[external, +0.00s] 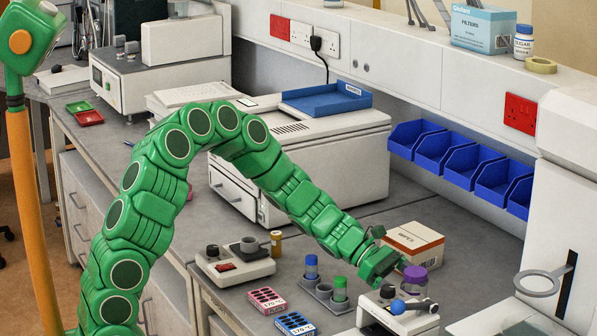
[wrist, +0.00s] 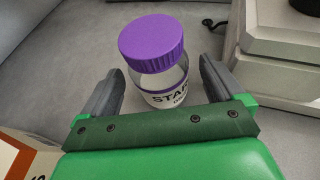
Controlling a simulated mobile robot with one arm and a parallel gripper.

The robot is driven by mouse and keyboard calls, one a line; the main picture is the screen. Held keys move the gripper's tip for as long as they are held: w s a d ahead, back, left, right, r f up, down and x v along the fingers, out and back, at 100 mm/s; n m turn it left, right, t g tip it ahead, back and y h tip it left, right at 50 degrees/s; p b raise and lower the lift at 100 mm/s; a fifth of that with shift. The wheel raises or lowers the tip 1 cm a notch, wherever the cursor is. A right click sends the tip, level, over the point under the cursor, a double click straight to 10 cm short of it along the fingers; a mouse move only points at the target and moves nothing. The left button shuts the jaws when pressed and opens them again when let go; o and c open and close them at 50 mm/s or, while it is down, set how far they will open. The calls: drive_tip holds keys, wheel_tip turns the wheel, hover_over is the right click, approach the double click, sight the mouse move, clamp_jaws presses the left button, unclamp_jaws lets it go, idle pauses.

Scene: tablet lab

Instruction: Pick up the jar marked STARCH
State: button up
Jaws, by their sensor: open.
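The STARCH jar (wrist: 153,45) is upright on the grey bench, with a ridged purple lid, clear sides and a white label partly hidden by my gripper. In the external view its purple lid (external: 415,274) shows just right of my gripper (external: 394,268). In the wrist view my gripper (wrist: 160,68) is open, with one dark finger on each side of the jar. A gap shows between the jar and each finger. The fingers hold nothing. The jar's lower part is hidden by the gripper in the wrist view.
A wipes box (external: 413,243) stands close behind the jar. A grey holder with capped tubes (external: 325,292) is to the left.

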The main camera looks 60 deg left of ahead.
drive_tip(key=shift+w+d+f, duration=0.1)
drive_tip(key=shift+d, duration=0.15)
drive_tip(key=c, duration=1.3)
